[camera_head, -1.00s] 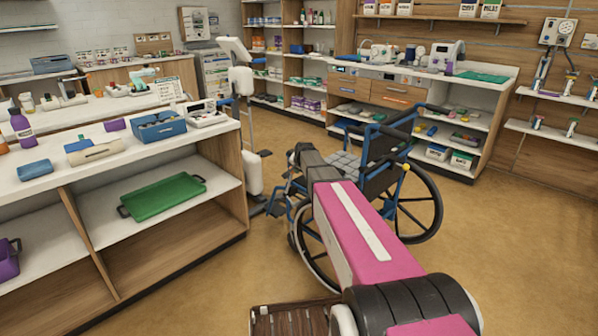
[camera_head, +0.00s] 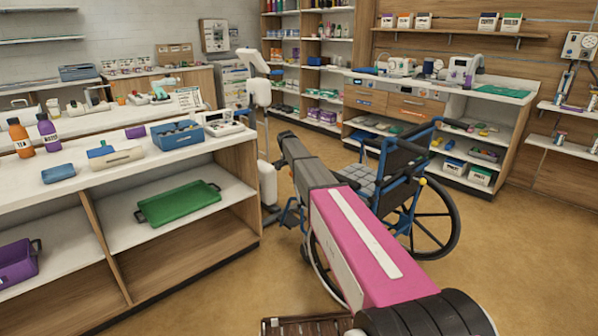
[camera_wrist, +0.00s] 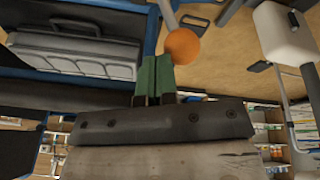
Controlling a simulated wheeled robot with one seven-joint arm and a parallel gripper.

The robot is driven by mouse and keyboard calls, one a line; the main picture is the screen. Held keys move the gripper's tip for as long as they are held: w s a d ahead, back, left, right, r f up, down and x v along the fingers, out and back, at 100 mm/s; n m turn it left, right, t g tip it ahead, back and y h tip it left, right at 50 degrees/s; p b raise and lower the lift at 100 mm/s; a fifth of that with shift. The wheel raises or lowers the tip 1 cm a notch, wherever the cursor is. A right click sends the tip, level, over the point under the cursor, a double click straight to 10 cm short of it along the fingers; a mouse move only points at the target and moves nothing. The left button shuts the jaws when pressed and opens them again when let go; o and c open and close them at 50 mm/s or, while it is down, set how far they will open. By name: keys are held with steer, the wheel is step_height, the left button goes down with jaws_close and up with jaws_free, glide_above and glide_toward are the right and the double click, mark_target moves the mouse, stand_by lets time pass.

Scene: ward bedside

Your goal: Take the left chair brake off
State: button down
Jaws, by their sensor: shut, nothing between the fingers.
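The blue-framed wheelchair (camera_head: 392,160) stands right of centre in the head view, partly hidden behind my pink and grey arm. In the wrist view, an orange ball knob (camera_wrist: 182,46) sits on the end of a pale lever, beside the blue frame and the grey seat (camera_wrist: 75,52). My gripper (camera_wrist: 155,62) has green fingers that are shut and empty, just beside the orange knob. I cannot tell whether they touch it. In the head view the fingers are hidden.
A long shelf unit (camera_head: 180,239) with a green tray (camera_head: 178,203) stands on the left. A white stand (camera_head: 262,130) is close behind the wheelchair's left side. A counter (camera_head: 440,80) is behind it. Floor at the right front is clear.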

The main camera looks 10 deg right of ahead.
steer(key=shift+w+a+f, duration=0.1)
steer(key=shift+w+a, duration=0.15)
steer(key=shift+w, duration=0.15)
stand_by(0.3)
